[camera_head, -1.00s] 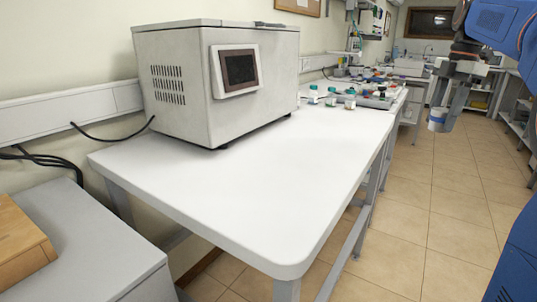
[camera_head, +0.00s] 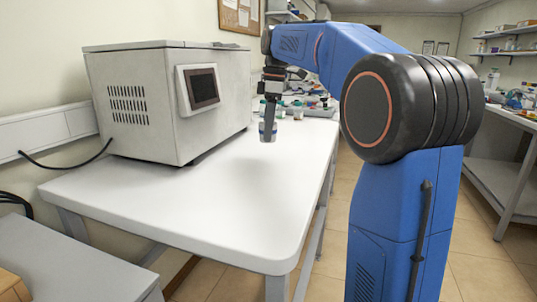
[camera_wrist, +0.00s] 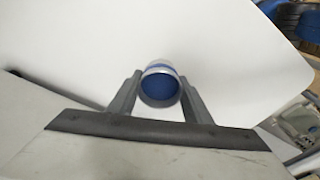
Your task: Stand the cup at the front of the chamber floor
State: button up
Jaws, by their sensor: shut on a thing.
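A small white cup with a blue band (camera_head: 264,134) is held in my gripper (camera_head: 269,128) above the white table, beside the right side of the grey chamber box (camera_head: 145,110). In the wrist view the cup (camera_wrist: 160,85) sits between the two grey fingers of my gripper (camera_wrist: 160,90), and its blue inside shows. The cup looks roughly upright and clear of the tabletop. The box has a small dark screen and side vents. The inside of the chamber and its floor are not visible in the head view.
The white table (camera_head: 215,210) is bare in front of the box. Several small jars (camera_head: 297,107) and other lab items stand farther back on the bench. A grey cabinet (camera_head: 75,265) stands at lower left. A right-hand bench (camera_head: 510,180) holds more items.

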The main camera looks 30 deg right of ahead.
jog(key=shift+d+f, duration=0.15)
jog(key=shift+f, duration=3.4)
jog(key=shift+f, duration=0.1)
jog(key=o, duration=1.2)
jog(key=shift+c, duration=0.2)
